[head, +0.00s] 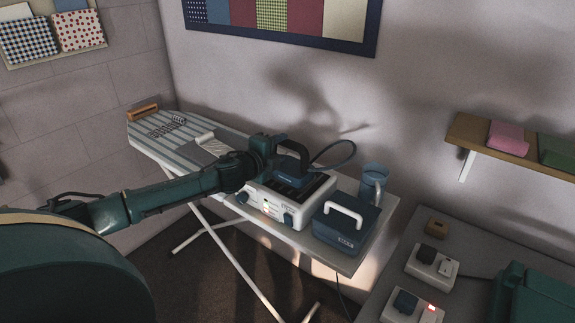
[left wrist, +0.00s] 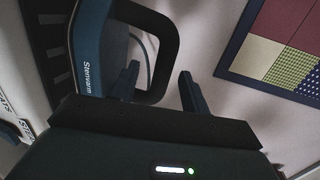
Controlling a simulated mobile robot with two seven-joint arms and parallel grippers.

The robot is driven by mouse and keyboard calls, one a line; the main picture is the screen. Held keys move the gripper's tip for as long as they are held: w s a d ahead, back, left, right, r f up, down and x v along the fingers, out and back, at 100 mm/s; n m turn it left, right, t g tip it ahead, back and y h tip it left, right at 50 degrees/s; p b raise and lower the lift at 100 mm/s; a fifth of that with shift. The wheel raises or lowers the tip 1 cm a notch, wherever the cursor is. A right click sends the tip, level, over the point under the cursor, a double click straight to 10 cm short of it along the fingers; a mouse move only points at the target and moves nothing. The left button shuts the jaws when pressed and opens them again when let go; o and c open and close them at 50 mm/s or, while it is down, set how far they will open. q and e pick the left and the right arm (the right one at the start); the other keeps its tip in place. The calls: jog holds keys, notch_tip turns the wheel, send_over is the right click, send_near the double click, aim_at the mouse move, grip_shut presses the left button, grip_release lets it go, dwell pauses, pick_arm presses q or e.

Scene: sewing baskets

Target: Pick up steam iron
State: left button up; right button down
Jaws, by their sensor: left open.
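The steam iron (head: 287,175) is dark blue with a black loop handle (head: 298,148). It rests on a white station with a dark top (head: 262,205) on the ironing board. My left gripper (head: 275,148) is at the handle's left side in the head view. In the left wrist view, the iron (left wrist: 88,50) fills the upper left, its lettering turned sideways. The open fingers (left wrist: 158,85) stand apart there, with the lower part of the handle (left wrist: 163,70) showing between them. Contact cannot be told. My right gripper is not in view.
A dark cord (head: 345,145) loops behind the iron. The striped ironing board (head: 160,135) holds small items at left. A wall shelf (head: 475,135) is at right.

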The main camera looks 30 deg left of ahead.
aim_at(285, 143)
pick_arm(q)
jog(key=w, duration=0.4)
jog(key=shift+w+d+f+p, duration=0.1)
jog(key=shift+f+p, duration=0.1)
jog(key=shift+p, duration=0.2)
jog(key=shift+c, duration=0.6)
grip_shut()
jog(key=shift+r, duration=0.25)
